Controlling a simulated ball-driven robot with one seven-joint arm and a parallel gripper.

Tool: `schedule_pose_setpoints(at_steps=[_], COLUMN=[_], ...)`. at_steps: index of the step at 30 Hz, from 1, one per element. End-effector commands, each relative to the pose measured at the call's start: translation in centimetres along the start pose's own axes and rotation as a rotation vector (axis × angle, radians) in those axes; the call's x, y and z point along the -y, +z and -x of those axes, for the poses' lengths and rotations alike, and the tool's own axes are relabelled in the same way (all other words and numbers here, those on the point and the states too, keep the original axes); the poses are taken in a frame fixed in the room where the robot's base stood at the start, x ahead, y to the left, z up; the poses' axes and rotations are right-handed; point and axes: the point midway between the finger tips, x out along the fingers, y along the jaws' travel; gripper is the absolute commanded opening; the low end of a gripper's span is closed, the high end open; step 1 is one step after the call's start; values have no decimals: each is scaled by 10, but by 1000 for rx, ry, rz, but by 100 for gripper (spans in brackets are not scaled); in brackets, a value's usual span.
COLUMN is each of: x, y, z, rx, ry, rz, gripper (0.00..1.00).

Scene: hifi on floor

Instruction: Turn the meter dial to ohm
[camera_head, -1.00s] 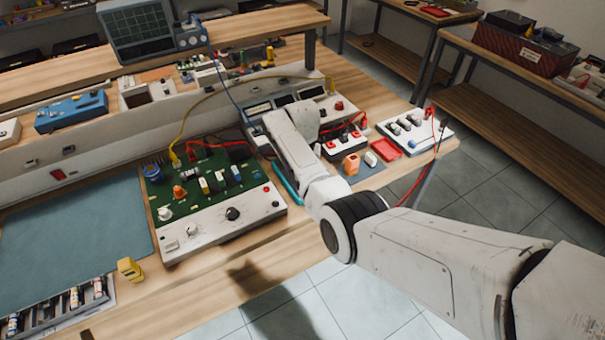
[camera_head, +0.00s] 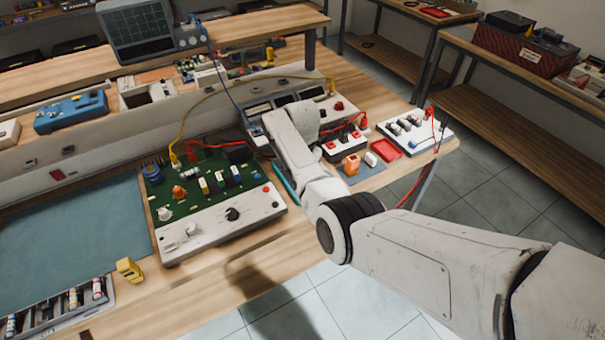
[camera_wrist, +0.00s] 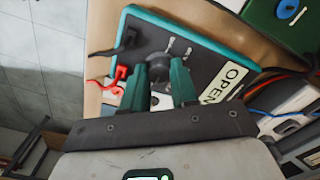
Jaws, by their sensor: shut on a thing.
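The meter (camera_wrist: 200,55) fills the middle of the wrist view, a dark grey face with a teal rim and a light "OPEN" label. Its dark round dial (camera_wrist: 158,66) lies between the green fingertips of my gripper (camera_wrist: 159,80), which is shut on it. White marks show beside the dial, but I cannot read which setting it points to. Red and black plugs sit in the meter near its left edge. In the camera_head view my arm hides most of the meter; only a teal edge (camera_head: 288,184) shows.
A green circuit board panel (camera_head: 215,195) stands left of my arm. A red tray (camera_head: 386,150), an orange block (camera_head: 351,165) and a white switch board (camera_head: 415,133) are to the right. Red, blue and yellow leads run nearby. The table's front edge is close.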

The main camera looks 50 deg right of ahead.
Motion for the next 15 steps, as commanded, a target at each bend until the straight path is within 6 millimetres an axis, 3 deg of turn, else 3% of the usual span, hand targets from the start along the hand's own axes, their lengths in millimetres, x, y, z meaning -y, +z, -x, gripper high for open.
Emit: schedule_pose_setpoints(at_steps=[5, 6, 13, 15], x=[1, 1, 0, 0], y=[-1, -1, 0, 0], z=[1, 1, 1, 0], rx=[-2, -2, -1, -1], ry=[-2, -2, -1, -1], rz=[0, 0, 1, 1], gripper=[0, 32, 54, 54])
